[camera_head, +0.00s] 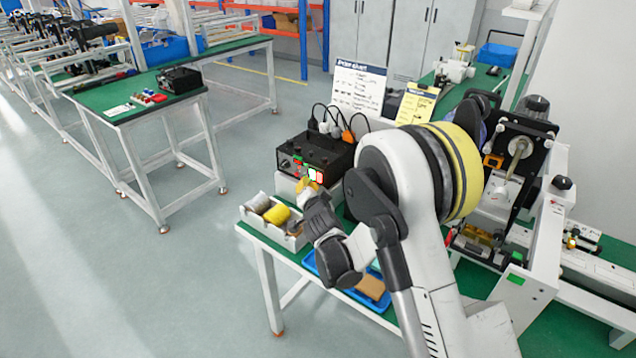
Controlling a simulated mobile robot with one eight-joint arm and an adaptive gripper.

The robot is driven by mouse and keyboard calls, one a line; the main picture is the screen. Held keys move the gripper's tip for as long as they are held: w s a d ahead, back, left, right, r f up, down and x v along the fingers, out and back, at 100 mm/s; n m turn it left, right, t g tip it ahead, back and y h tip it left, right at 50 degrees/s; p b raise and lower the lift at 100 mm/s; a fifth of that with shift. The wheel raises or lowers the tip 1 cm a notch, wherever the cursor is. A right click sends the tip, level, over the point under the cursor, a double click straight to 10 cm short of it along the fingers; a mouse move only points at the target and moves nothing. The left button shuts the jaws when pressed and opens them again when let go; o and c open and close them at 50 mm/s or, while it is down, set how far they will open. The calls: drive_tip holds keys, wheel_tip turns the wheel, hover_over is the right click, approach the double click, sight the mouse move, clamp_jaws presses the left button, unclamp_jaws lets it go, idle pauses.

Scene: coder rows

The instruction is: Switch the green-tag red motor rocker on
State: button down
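A black control box (322,152) stands on the near green-topped bench, with cables plugged in behind it. A bright red rocker (317,175) with a white part shows on its front face, with a small green mark (297,160) to its upper left. I cannot read the rocker's position at this size. My gripper (306,186) is just in front of the box's front face, close below and left of the red rocker. Its fingers are small and partly hidden by my wrist, so I cannot tell whether they are open or touching the box.
A white tray (253,224) with spools, including a yellow one (277,214), sits at the bench's left edge. A blue tray (310,264) lies partly behind my arm. White and yellow sign cards (415,104) stand behind the box. A black machine (520,150) stands right.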

drive_tip(key=s+a, duration=0.1)
drive_tip(key=s, duration=0.1)
drive_tip(key=s+a, duration=0.2)
drive_tip(key=shift+r+b, duration=0.3)
drive_tip(key=shift+r, duration=0.1)
